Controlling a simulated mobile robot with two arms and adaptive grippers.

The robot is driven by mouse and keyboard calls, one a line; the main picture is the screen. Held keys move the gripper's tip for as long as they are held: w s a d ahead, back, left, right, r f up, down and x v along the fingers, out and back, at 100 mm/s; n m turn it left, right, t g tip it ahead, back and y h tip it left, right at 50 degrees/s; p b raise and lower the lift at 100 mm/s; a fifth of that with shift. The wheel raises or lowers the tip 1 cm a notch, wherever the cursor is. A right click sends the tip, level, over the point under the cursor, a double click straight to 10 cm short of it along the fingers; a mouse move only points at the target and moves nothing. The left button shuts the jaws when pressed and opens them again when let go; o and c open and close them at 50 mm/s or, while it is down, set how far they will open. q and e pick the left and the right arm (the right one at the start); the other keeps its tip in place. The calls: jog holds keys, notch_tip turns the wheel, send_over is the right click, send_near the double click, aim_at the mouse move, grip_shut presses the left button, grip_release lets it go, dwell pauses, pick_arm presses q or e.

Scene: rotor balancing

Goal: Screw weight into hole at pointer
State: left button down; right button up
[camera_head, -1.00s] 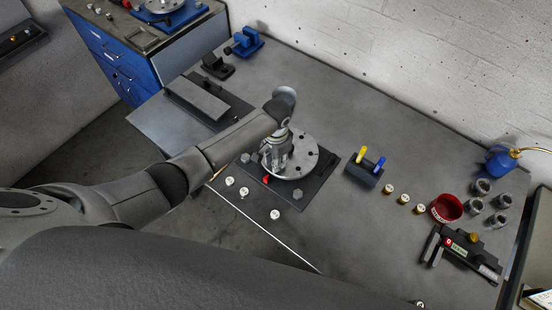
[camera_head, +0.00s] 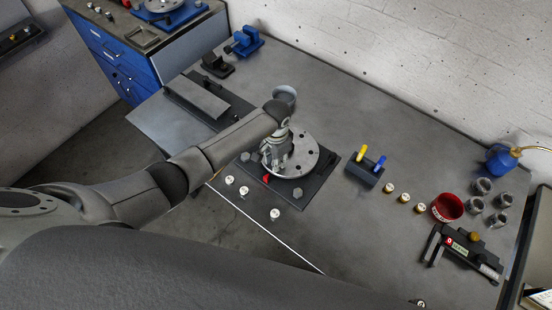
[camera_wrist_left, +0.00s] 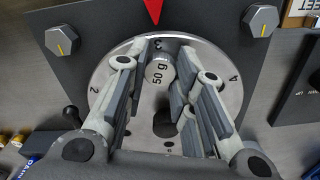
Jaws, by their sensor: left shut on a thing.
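The rotor disc (camera_head: 309,157) is a round silver plate with holes, lying on a dark base plate (camera_head: 318,187). A red pointer (camera_head: 266,179) sits at its near-left edge, and it also shows at the top of the wrist view (camera_wrist_left: 152,10). My left gripper (camera_head: 276,166) points down over the disc near the pointer. In the wrist view its fingers (camera_wrist_left: 159,78) are shut on a silver weight marked 50 g (camera_wrist_left: 159,69). The weight is at the disc's rim by the number 3, near the pointer. Its underside and thread are hidden.
Several silver weights, such as one (camera_head: 275,214), stand near the table's front edge. A holder with yellow and blue tools (camera_head: 364,173), brass weights (camera_head: 404,197) and a red bowl (camera_head: 447,207) stand to the right. Hex bolts (camera_head: 298,193) rise from the base plate.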

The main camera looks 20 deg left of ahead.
pick_arm(q)
jog(key=m+b, duration=0.1)
jog(key=m, duration=0.6)
jog(key=shift+f, duration=0.1)
jog(key=m+b, duration=0.1)
jog(key=m, duration=0.2)
jog(key=shift+m, duration=0.4)
jog(key=m+b, duration=0.1)
jog(key=m, duration=0.2)
jog(key=shift+f+m+b, duration=0.1)
jog(key=shift+m+b, duration=0.2)
jog(key=m+b, duration=0.1)
jog(key=m, duration=0.2)
jog(key=shift+m, duration=0.5)
